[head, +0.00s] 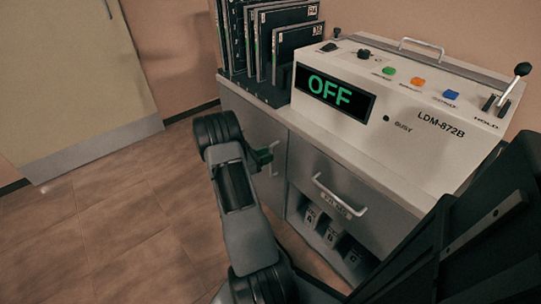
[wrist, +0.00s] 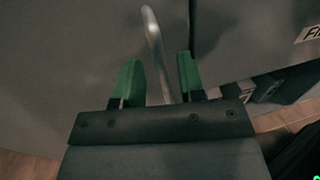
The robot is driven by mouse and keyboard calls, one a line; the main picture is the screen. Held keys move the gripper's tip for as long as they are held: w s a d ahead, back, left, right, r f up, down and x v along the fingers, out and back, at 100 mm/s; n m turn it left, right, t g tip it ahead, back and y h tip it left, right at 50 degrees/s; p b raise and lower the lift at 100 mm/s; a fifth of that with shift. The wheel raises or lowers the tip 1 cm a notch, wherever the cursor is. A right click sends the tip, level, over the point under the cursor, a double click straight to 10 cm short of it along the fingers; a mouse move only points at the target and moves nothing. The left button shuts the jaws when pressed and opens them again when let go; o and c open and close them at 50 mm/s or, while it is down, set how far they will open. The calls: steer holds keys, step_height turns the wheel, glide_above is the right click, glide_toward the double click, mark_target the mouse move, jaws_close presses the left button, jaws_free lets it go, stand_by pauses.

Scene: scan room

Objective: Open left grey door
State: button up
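The left grey door (head: 246,122) is the left front panel of the grey cabinet and looks shut. Its pale vertical bar handle (head: 274,160) is near the door's right edge. In the wrist view the handle (wrist: 152,35) runs between my two green fingers, with the door (wrist: 60,60) behind. My gripper (head: 265,158) is at the handle in the head view. In the wrist view my gripper (wrist: 159,65) is open, one finger on each side of the handle, with gaps showing. The handle's lower end is partly hidden by my gripper.
Right of the door are a drawer with a handle (head: 338,196) and an open shelf (head: 330,240) with labelled items. A white machine (head: 415,110) showing OFF and a rack of black folders (head: 270,40) stand on top. Tiled floor (head: 120,220) is clear at left.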

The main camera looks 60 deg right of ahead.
steer(key=shift+x, duration=1.25)
steer(key=shift+c, duration=0.4)
jaws_close()
